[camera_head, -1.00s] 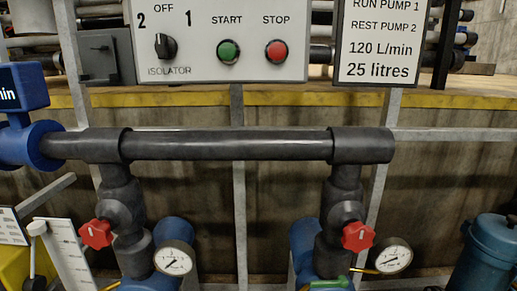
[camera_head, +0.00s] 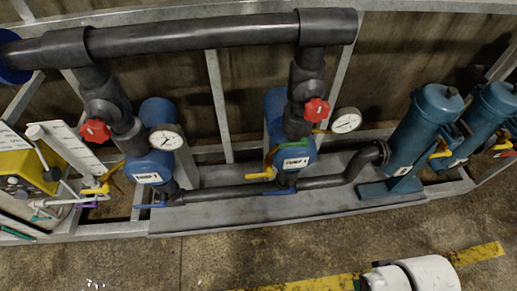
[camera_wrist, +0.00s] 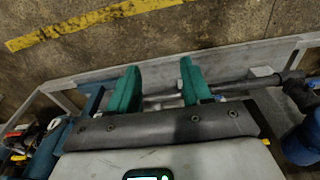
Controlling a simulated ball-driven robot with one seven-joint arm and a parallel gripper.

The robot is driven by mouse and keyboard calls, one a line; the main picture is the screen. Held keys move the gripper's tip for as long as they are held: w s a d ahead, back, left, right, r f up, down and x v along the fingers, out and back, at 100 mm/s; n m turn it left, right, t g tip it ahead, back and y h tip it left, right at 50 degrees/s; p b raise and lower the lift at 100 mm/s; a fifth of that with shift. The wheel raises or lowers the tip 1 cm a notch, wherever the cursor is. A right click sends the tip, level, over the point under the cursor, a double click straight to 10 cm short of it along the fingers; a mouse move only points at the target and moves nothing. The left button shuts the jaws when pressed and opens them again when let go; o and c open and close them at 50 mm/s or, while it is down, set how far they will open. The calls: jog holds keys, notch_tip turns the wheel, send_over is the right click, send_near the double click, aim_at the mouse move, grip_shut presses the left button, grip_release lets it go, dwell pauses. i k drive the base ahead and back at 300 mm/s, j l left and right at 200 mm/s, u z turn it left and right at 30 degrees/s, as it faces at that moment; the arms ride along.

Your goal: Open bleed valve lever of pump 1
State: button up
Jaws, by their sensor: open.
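The right-hand pump (camera_head: 290,140) is a blue body under a dark pipe with a red knob (camera_head: 316,110); its small label appears to read pump 1. No readable tag shows which lever is the bleed valve. My gripper (camera_wrist: 158,82) shows in the wrist view with two green fingers spread apart and nothing between them. It points over the grey frame and piping, apart from any lever that I can make out.
A left-hand pump (camera_head: 150,165) with its own red knob (camera_head: 95,131) and gauge (camera_head: 166,138) stands beside it. Teal canisters (camera_head: 424,125) stand at the right. A metal tray edge (camera_head: 230,221) runs in front.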

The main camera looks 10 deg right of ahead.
aim_at(269, 173)
jog(key=j+u, duration=0.35)
jog(key=i+j+u, duration=0.15)
jog(key=u, duration=0.2)
jog(key=i+j+u, duration=0.15)
jog(key=u, duration=0.2)
